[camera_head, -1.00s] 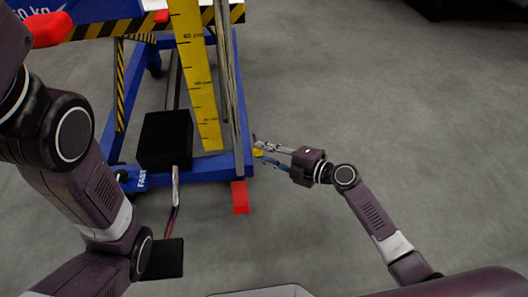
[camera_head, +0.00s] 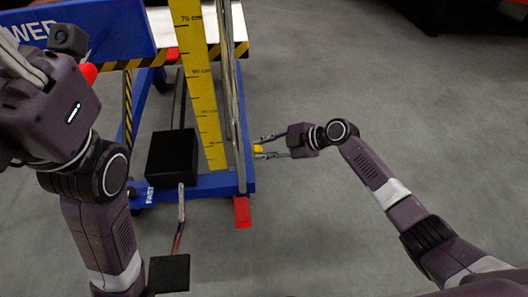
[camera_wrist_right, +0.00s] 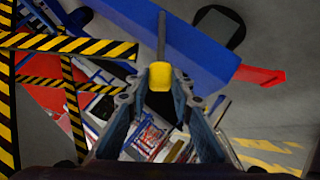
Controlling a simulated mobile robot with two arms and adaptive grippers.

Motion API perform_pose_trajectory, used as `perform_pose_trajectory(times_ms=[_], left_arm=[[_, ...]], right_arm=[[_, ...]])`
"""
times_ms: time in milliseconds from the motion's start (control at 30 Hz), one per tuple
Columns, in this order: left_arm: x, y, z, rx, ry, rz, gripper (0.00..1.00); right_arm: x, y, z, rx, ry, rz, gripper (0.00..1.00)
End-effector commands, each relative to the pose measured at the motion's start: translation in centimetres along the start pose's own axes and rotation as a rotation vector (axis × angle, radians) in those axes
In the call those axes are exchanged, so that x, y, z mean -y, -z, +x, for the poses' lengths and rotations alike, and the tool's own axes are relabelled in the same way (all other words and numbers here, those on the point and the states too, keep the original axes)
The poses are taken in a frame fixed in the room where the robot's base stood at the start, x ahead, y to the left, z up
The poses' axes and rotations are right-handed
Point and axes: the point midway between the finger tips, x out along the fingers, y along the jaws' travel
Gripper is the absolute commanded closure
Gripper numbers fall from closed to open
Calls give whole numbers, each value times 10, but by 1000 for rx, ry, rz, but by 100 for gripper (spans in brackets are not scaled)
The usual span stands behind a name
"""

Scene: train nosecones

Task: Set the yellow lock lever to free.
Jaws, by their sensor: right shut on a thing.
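The yellow lock lever (camera_head: 258,149) shows as a small yellow end just right of the blue cart frame's right upright in the head view. In the right wrist view its yellow knob (camera_wrist_right: 160,76) sits on a thin grey rod, centred between the finger ends. My right gripper (camera_head: 265,147) is shut on the lever and reaches it from the right. Its fingers also frame the knob in the wrist view (camera_wrist_right: 160,98). My left gripper (camera_head: 22,58) is at the upper left of the head view, away from the lever. Its fingertips are partly cut off, so its opening is unclear.
The blue cart frame (camera_head: 215,181) carries a yellow measuring scale (camera_head: 203,95) and a black box (camera_head: 172,157). A red foot (camera_head: 242,212) sticks out at its front right corner. Grey floor (camera_head: 390,100) to the right is clear.

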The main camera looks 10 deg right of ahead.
Motion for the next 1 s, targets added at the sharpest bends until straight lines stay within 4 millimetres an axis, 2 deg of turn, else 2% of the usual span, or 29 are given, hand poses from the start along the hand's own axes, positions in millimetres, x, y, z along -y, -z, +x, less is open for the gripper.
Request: perform_pose_trajectory(times_ms=[500,533,700,1000], left_arm=[[0,0,0,1,0,-1,100],[0,0,0,1,0,-1,100],[0,0,0,1,0,-1,100],[0,-1,0,1,0,1,100]], right_arm=[[-4,0,0,-1,15,19,100],[-4,0,0,-1,14,19,78],[-4,0,0,-1,15,19,61],[-4,0,-2,0,15,18,61]])
